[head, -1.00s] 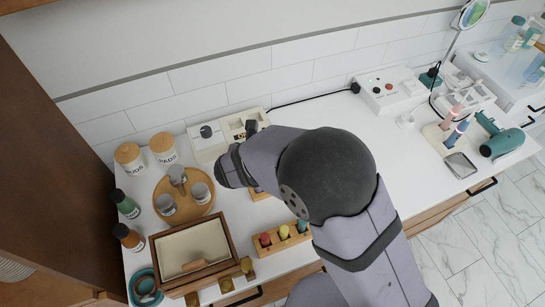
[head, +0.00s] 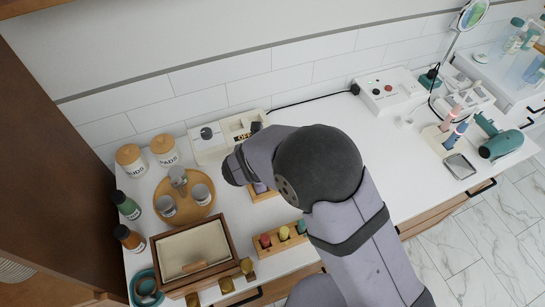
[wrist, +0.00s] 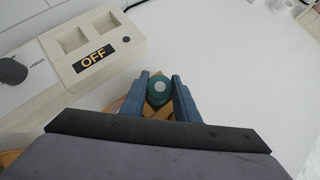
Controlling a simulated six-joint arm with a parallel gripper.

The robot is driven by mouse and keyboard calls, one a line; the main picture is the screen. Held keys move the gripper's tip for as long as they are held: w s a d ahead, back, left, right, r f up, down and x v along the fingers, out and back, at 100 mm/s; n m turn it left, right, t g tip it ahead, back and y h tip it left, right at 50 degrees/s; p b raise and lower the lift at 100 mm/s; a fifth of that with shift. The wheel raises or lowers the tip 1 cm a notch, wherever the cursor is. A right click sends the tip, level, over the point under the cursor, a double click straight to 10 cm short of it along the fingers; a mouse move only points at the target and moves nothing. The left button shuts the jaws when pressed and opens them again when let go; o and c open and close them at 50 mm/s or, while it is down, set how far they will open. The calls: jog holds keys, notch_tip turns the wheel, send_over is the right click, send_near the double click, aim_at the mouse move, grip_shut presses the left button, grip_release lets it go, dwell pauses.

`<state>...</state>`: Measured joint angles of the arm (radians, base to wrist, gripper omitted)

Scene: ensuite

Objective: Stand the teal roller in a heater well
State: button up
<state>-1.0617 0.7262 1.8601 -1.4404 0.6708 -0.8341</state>
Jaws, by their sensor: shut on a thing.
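The teal roller (wrist: 158,92) shows end-on in the wrist view, with a pale spot on its top. My gripper (wrist: 159,88) is shut on it, one blue finger on each side. Wood of a small rack (head: 264,192) shows below it; I cannot tell whether the roller is still seated there. The cream heater (wrist: 85,55) stands to the left of the gripper in the wrist view, with two square wells, a dark knob and an OFF label. In the head view the heater (head: 212,150) is at the back wall, and my arm hides the roller.
A front rack (head: 284,243) holds red, yellow and teal-topped pieces. A round wooden tray (head: 184,210) with metal cups and a wooden box (head: 193,255) stand left. Two lidded jars (head: 165,152) stand at the back left.

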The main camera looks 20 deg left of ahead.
jog(key=shift+r, duration=0.1)
notch_tip(320, 180, up, 10)
jog(key=shift+f, duration=0.15)
jog(key=shift+w+d, duration=0.25)
jog(key=shift+d, duration=0.05)
jog(key=w+d+f+m+h+p, duration=0.2)
jog(key=w+f, duration=0.3)
jog(key=w, duration=0.2)
jog(key=w+a+r+n+y, duration=0.2)
jog(key=a+r+n+y, duration=0.15)
jog(key=a, duration=0.35)
jog(key=w+a+r+n+y, duration=0.2)
jog(key=a+r+n, duration=0.15)
jog(key=a, duration=0.35)
jog(key=shift+g, duration=0.4)
jog(key=shift+w+f+b, duration=0.15)
jog(key=shift+f+b, duration=0.3)
jog(key=shift+f, duration=4.45)
